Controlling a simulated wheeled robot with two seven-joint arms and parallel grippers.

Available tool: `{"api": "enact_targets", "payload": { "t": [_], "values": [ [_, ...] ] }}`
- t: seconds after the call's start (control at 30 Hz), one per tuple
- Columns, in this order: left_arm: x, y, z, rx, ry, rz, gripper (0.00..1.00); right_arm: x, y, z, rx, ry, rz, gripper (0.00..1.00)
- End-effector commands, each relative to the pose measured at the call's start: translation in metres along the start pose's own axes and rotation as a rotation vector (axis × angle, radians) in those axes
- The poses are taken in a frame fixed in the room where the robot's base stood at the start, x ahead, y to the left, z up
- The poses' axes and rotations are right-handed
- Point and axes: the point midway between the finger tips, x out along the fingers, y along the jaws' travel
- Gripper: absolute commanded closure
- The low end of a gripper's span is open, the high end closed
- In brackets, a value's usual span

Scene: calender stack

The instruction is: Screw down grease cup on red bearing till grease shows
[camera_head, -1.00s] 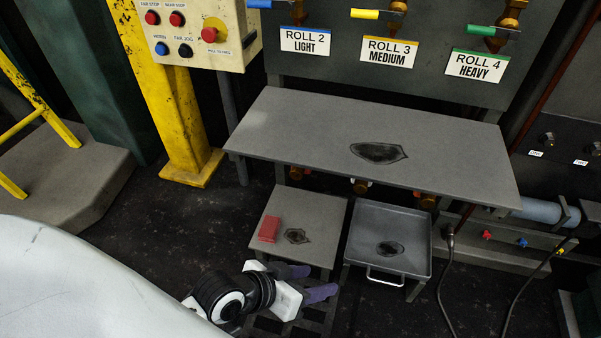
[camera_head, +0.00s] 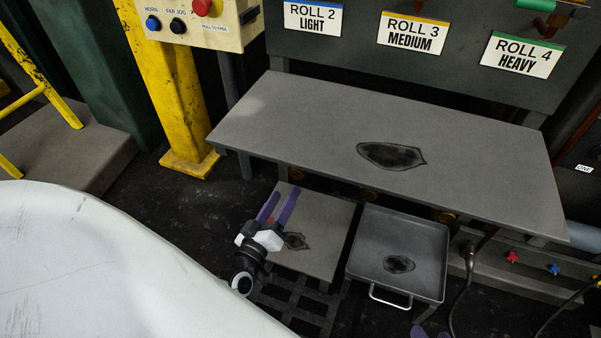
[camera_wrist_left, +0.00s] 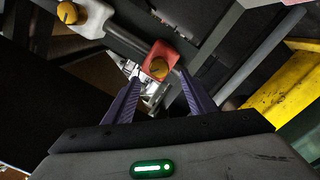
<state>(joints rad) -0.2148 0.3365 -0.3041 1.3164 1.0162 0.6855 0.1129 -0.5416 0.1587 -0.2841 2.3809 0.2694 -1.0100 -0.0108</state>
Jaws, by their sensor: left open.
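In the left wrist view, the red bearing (camera_wrist_left: 161,51) is ahead of my left gripper (camera_wrist_left: 158,78), with the brass-yellow grease cup (camera_wrist_left: 157,68) on its near face. The cup appears between the two purple fingertips, with a gap on each side. My left gripper is open and empty. In the head view my left gripper (camera_head: 282,203) is low at the front left of the long grey shelf, fingers pointing up toward its underside. The red bearing is not clearly visible there. Purple tips of my right gripper (camera_head: 430,332) show at the bottom edge; their opening is unclear.
The grey shelf (camera_head: 320,120) overhangs the area, with brass cups (camera_head: 370,193) under its edge. A small stand (camera_head: 318,225) and a grey tray (camera_head: 395,240) stand below. The wrist view also shows a white bearing (camera_wrist_left: 95,18) with another yellow cup (camera_wrist_left: 68,12).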

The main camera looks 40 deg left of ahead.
Motion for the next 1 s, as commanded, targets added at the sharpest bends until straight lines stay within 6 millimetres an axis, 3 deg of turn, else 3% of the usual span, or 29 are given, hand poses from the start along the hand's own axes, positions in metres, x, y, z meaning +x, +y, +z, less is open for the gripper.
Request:
{"api": "enact_targets", "payload": {
  "t": [0.3, 0.5, 0.93, 1.0],
  "values": [
    [0.058, -0.001, 0.001, 0.0, 0.004, 0.004, 0.49, -0.001, -0.01, -0.01, 0.019, 0.072, -0.045, 0.69],
    [0.086, 0.0, 0.001, 0.001, 0.0, 0.003, 0.49, -0.005, -0.018, -0.018, 0.031, 0.112, -0.074, 0.69],
    [0.096, 0.002, 0.0, 0.001, -0.001, 0.002, 0.49, -0.008, -0.021, -0.022, 0.035, 0.128, -0.085, 0.69],
    [0.096, 0.002, 0.0, 0.001, -0.001, 0.002, 0.61, -0.008, -0.021, -0.022, 0.035, 0.128, -0.085, 0.69]
  ]
}}
